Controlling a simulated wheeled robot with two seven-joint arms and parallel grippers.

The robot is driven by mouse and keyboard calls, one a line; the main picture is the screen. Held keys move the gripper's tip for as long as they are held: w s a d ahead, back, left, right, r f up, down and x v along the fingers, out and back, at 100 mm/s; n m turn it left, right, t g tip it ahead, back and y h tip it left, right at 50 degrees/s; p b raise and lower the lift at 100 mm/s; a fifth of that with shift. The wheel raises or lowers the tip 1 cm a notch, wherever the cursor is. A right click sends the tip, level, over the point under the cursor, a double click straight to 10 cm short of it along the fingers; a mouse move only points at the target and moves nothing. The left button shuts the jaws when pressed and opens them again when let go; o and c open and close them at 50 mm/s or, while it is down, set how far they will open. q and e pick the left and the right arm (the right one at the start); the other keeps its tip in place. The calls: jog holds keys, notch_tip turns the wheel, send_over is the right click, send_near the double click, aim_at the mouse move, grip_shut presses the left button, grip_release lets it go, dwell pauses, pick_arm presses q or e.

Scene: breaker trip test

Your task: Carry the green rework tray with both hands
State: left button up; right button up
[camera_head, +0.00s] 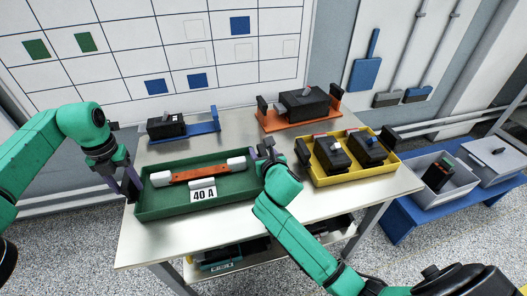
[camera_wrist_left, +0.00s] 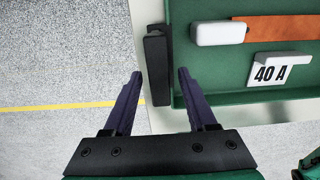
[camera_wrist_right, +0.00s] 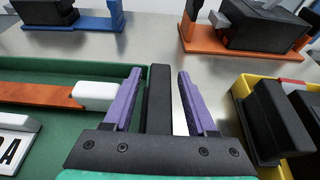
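The green rework tray (camera_head: 150,211) lies on the table. It holds an orange bar (camera_head: 200,174) with white ends and a white "40 A" card (camera_head: 203,190). My left gripper (camera_head: 131,190) is at the tray's left end. In the left wrist view, its open fingers (camera_wrist_left: 160,74) stand on both sides of the black left handle (camera_wrist_left: 157,68), with gaps. My right gripper (camera_head: 263,152) is at the right end. In the right wrist view, its open fingers (camera_wrist_right: 159,73) straddle the black right handle (camera_wrist_right: 158,100), with narrow gaps. My right arm hides part of the tray's right end.
A yellow tray (camera_head: 355,178) with black devices stands right of the green tray. A blue holder (camera_head: 203,130) and an orange holder (camera_head: 283,123) with black devices stand behind. A blue bench (camera_head: 405,214) with grey bins (camera_head: 440,195) is at the right. The front table strip is clear.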

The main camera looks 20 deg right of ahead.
pick_arm(q)
notch_tip(320, 180, up, 12)
pick_arm(e)
jog(key=v, duration=1.2)
